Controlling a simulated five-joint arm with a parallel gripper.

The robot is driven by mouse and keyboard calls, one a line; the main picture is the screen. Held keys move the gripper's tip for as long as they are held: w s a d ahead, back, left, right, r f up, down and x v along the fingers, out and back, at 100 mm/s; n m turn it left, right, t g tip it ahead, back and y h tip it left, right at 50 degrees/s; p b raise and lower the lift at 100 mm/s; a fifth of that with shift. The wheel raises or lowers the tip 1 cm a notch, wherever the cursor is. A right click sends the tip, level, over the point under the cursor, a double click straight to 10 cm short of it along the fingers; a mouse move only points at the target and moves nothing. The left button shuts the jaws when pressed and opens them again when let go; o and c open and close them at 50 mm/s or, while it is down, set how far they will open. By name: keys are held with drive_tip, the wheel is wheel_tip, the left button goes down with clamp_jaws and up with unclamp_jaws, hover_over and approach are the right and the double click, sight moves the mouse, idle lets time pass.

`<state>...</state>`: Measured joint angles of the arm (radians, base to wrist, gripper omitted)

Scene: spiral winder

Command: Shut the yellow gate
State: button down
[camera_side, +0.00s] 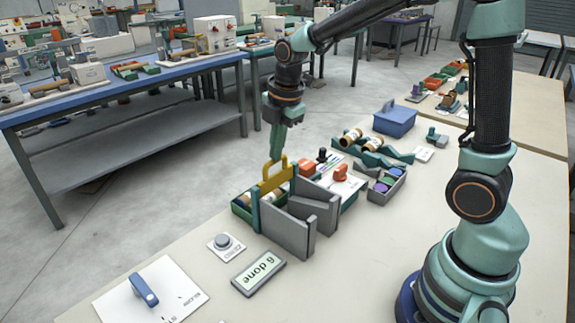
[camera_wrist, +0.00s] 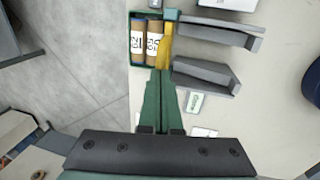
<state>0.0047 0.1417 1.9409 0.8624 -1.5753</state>
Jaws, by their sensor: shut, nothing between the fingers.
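The yellow gate (camera_side: 274,182) stands between two teal posts, with a loop handle on top. Grey guide walls (camera_side: 288,232) lie in front of it, and a green tray (camera_side: 243,213) with labelled rolls lies behind. In the wrist view the gate (camera_wrist: 166,46) runs as a slanted yellow strip between the tray (camera_wrist: 133,58) and the grey walls. My gripper (camera_side: 275,156) points down at the gate's handle, its tips close to the loop. It is shut and holds nothing. In the wrist view my fingers (camera_wrist: 160,74) end at the gate's near end. I cannot tell whether they touch it.
A grey sign reading "6 done" (camera_side: 258,272), a round button (camera_side: 223,242) and a blue lever (camera_side: 144,289) are at the front left. An orange knob (camera_side: 341,173), a tray of coloured discs (camera_side: 387,186) and a blue box (camera_side: 394,121) stand right of the gate.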

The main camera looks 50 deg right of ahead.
wheel_tip(320, 180, down, 6)
drive_tip(key=shift+r, duration=0.1)
idle(0.4)
wheel_tip(320, 180, up, 15)
drive_tip(key=m+t, duration=0.2)
drive_tip(key=m, duration=0.7)
hover_over(276, 176)
drive_tip(key=s, duration=0.9)
drive_tip(key=s+m, duration=0.1)
drive_tip(key=m, duration=0.2)
drive_tip(key=s+f+m+t, duration=0.1)
drive_tip(key=s+m, duration=0.1)
drive_tip(key=m, duration=0.1)
drive_tip(key=s+f+m, duration=0.1)
drive_tip(key=m, duration=0.2)
drive_tip(key=shift+s, duration=0.2)
